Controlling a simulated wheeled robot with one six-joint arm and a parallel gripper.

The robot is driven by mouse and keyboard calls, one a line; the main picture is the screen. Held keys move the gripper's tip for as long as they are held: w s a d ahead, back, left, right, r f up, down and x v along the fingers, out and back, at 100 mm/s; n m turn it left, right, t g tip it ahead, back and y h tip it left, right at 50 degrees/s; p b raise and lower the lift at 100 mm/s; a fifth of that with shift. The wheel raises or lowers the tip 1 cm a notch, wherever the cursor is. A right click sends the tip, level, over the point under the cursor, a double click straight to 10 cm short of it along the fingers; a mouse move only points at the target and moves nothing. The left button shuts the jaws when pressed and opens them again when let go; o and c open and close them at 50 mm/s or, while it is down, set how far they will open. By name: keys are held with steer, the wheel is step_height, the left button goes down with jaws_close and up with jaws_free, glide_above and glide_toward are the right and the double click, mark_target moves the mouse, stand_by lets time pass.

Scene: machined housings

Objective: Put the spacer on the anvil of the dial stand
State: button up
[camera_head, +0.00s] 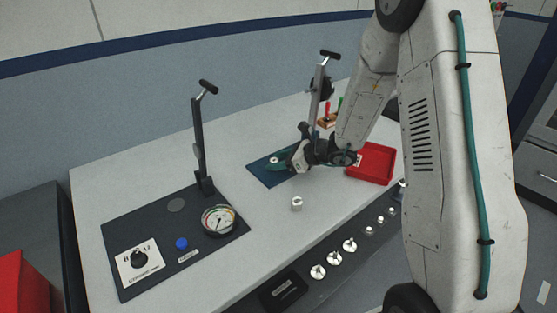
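The dial stand (317,95) is at the back middle, a grey upright with a dark round part and a black-handled lever at its top; its foot and anvil are hidden behind my arm. A small pale round piece (274,160) shows between or just beside the fingers, possibly the spacer. I cannot tell whether the fingers grip it. A small silver cylinder (297,204) with a hole in its top stands apart on the table, in front of the gripper.
A red tray (372,163) lies right of my gripper. A dark test panel (125,225) at left carries a tall post (199,140), a gauge (218,220) and a blue button (182,243). Several silver parts (334,258) line the front edge. The table between panel and mat is clear.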

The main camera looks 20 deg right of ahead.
steer(key=shift+r, duration=0.1)
steer(key=shift+d+r, duration=0.1)
steer(key=shift+r, duration=0.05)
steer(key=v, duration=1.1)
steer(key=shift+s+d, duration=0.15)
steer(key=s+a+r+n+g, duration=0.6)
steer(key=s+a+r+n, duration=0.5)
steer(key=s+n, duration=0.25)
steer(key=s+d+r+n+h, duration=0.2)
steer(key=s+n+h, duration=0.2)
steer(key=s, duration=0.5)
steer(key=s+d+r+n+g+h, duration=0.1)
steer(key=s+d+r+n+h, duration=0.1)
steer(key=s+n+h, duration=0.3)
steer(key=s+d+n, duration=0.1)
steer(key=s+n, duration=0.2)
steer(key=s, duration=0.1)
steer(key=shift+r+n+h, duration=0.2)
steer(key=shift+n+h, duration=0.1)
steer(key=shift+n, duration=0.05)
